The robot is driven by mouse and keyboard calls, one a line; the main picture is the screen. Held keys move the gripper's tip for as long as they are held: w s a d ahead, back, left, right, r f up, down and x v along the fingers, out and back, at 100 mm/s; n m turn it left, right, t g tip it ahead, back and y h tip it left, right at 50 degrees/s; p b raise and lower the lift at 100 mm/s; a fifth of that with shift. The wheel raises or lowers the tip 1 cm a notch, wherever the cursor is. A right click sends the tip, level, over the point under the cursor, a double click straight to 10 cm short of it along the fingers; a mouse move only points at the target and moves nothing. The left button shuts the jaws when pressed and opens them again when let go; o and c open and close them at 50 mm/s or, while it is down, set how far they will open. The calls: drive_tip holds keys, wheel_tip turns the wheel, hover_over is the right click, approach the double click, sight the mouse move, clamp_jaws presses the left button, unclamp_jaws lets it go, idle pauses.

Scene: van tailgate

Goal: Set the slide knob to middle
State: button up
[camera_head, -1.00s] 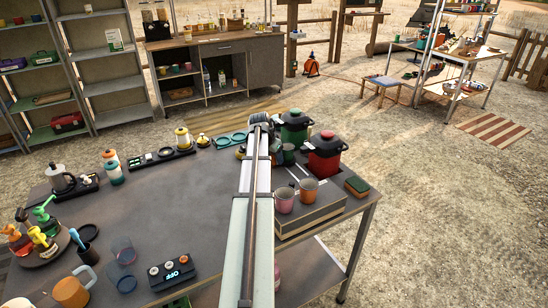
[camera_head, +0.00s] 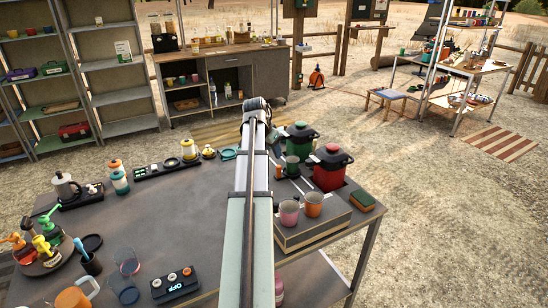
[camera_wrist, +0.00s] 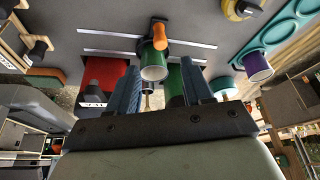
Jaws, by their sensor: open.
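In the wrist view, two pale parallel rails cross a grey surface, and a dark slider with an orange knob (camera_wrist: 162,41) sits across them near the middle of their visible length. My gripper (camera_wrist: 163,92) is open, its two blue-grey fingers apart with nothing held. It is apart from the knob, which shows beyond the fingertips. A green-sided cup with a white inside (camera_wrist: 153,72) shows between the fingers and the knob.
A red pot (camera_head: 330,171) and a green pot (camera_head: 300,140) stand at the table's right corner. A pink cup (camera_head: 289,214) and an orange cup (camera_head: 313,204) stand on a low box (camera_head: 310,233). An OFF panel (camera_head: 175,284) lies in front. The mid-left tabletop (camera_head: 165,220) is clear.

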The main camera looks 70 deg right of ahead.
drive_tip(key=shift+v, duration=0.8)
